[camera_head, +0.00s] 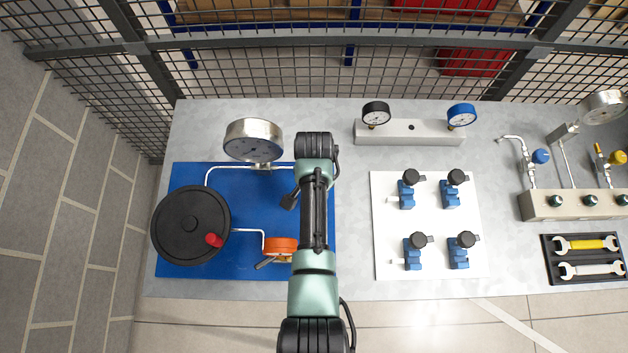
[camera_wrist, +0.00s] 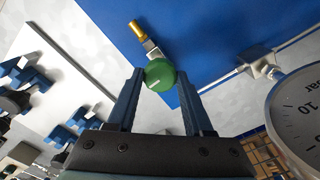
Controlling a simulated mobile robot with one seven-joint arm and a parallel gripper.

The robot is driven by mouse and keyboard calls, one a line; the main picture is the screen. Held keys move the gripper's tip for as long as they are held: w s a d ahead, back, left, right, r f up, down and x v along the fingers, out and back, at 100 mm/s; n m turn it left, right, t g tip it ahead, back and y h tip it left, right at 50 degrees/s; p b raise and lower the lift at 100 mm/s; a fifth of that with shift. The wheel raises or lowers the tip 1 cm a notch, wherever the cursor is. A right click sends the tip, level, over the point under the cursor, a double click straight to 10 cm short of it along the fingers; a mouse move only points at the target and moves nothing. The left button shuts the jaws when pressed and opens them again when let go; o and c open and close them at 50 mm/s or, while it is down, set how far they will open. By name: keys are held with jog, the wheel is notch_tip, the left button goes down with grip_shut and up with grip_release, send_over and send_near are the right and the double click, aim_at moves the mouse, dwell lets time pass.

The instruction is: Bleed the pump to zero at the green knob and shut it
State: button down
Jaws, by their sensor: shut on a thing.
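The green knob (camera_wrist: 160,75) has a white line across its face and sits on a small metal valve with a brass end. My gripper (camera_wrist: 160,88) is shut on it, one finger on each side. In the head view my arm hides the knob and the fingertips. The pump has a black round wheel (camera_head: 188,222) with a red handle (camera_head: 213,240) on a blue base plate (camera_head: 180,269). Its large silver gauge (camera_head: 253,140) stands at the plate's back edge. The gauge also shows, cut off, in the wrist view (camera_wrist: 301,118); its needle cannot be read.
An orange round part (camera_head: 281,246) sits beside my arm. A white board (camera_head: 430,223) with several blue valves lies to the right. Behind it is a grey block (camera_head: 400,133) with two gauges. A manifold (camera_head: 575,204) and a wrench tray (camera_head: 549,271) are far right. Mesh fencing stands behind.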

jog(key=shift+m, duration=0.5)
jog(key=shift+c, duration=1.5)
grip_release()
jog(key=shift+r, duration=0.15)
notch_tip(320, 180, up, 13)
jog(key=b, duration=0.2)
